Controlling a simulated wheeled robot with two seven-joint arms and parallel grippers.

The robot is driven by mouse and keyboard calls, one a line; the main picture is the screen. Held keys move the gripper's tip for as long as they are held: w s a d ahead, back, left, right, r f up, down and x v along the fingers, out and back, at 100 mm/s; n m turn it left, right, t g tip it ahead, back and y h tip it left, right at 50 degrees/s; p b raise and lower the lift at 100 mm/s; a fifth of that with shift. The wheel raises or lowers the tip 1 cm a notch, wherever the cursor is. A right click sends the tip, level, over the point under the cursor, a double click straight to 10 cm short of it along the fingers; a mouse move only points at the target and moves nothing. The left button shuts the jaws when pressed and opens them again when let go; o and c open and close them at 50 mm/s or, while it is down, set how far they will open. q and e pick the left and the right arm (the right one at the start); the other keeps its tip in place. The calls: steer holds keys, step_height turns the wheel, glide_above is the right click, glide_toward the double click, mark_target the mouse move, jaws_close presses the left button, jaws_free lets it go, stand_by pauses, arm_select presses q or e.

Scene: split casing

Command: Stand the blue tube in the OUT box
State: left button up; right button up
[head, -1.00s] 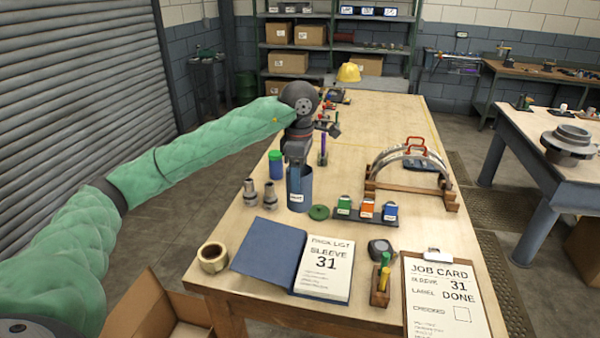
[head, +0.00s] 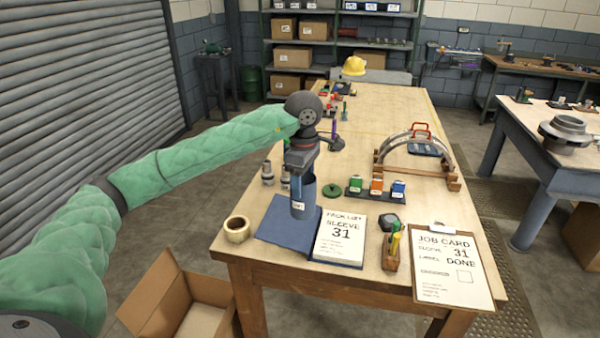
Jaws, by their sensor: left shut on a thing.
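The blue tube (head: 305,197) is upright, with a small white label low on its side. My left gripper (head: 299,170) comes down from above and is shut on the tube's upper end. In the picture the tube overlaps the blue cover of the open pack list binder (head: 338,240), and it looks held above the table. An open cardboard box (head: 158,293) stands on the floor at the bottom left, beside the table; no OUT lettering is readable on it. My right gripper is not in view.
Metal fittings (head: 267,173) stand behind left of the tube.

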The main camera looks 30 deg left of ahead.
arm_select(q)
steer(key=s+d+f+m, duration=0.4)
steer(key=d+f+m, duration=0.1)
steer(key=f+m, duration=0.4)
steer(key=s+d+f+m, duration=0.4)
steer(key=d+f+m, duration=0.2)
steer(key=f+m, duration=0.3)
steer(key=shift+f, duration=1)
